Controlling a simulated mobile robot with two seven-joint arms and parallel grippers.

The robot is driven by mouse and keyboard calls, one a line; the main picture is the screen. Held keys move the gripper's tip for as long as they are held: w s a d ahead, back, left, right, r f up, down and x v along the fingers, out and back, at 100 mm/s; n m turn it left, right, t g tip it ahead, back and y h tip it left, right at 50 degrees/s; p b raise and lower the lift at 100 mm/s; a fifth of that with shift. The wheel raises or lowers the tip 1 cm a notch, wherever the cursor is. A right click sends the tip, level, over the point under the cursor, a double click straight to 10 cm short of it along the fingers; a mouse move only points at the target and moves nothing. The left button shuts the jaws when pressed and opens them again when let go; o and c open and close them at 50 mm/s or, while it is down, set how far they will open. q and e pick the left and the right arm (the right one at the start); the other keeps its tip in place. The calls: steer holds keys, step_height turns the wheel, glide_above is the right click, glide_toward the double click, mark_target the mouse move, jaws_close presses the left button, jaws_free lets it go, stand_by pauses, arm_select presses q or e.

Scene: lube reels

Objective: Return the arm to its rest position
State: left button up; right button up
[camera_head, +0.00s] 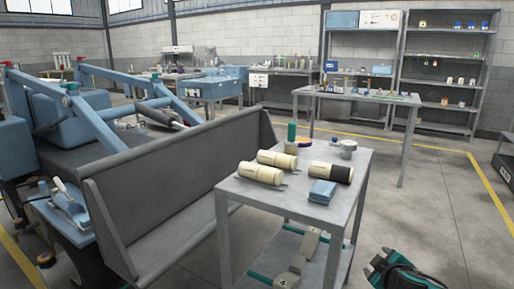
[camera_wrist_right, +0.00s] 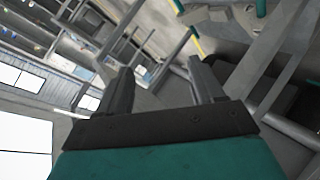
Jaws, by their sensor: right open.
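My right gripper (camera_head: 374,262) is at the lower right of the head view, beside the grey table (camera_head: 262,203) and apart from it. In the right wrist view, its two dark fingers stand wide apart, with nothing between them (camera_wrist_right: 161,82). The wrist view is tilted, with windows at the left and table legs behind the fingers. My left gripper is not in view.
The table carries several cream rolls (camera_head: 261,173), a folded blue cloth (camera_head: 322,191), a green bottle (camera_head: 291,133) and a grey tin (camera_head: 348,149). A grey trough (camera_head: 185,180) and blue machine stand left. Open floor (camera_head: 440,215) lies right.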

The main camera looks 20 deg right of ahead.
steer(key=s+a+f+n+y, duration=0.1)
steer(key=s+a+f+y, duration=0.25)
steer(key=a, duration=0.55)
steer(key=s+a+f+n+y, duration=0.1)
steer(key=s+a+f+y, duration=0.15)
steer(key=s+a, duration=0.45)
steer(key=s+a+f+n+y, duration=0.1)
steer(key=s+a+f+y, duration=0.15)
steer(key=a, duration=0.85)
steer(key=a+r+m, duration=0.2)
steer(key=a+m, duration=0.3)
steer(key=a, duration=0.4)
arm_select(q)
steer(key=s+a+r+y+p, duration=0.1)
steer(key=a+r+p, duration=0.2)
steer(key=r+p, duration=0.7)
steer(key=p, duration=0.5)
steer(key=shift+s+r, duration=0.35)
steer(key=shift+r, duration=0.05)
arm_select(e)
steer(key=s+d+r, duration=0.1)
steer(key=d+r, duration=0.2)
steer(key=r, duration=0.7)
steer(key=shift+d+r, duration=0.4)
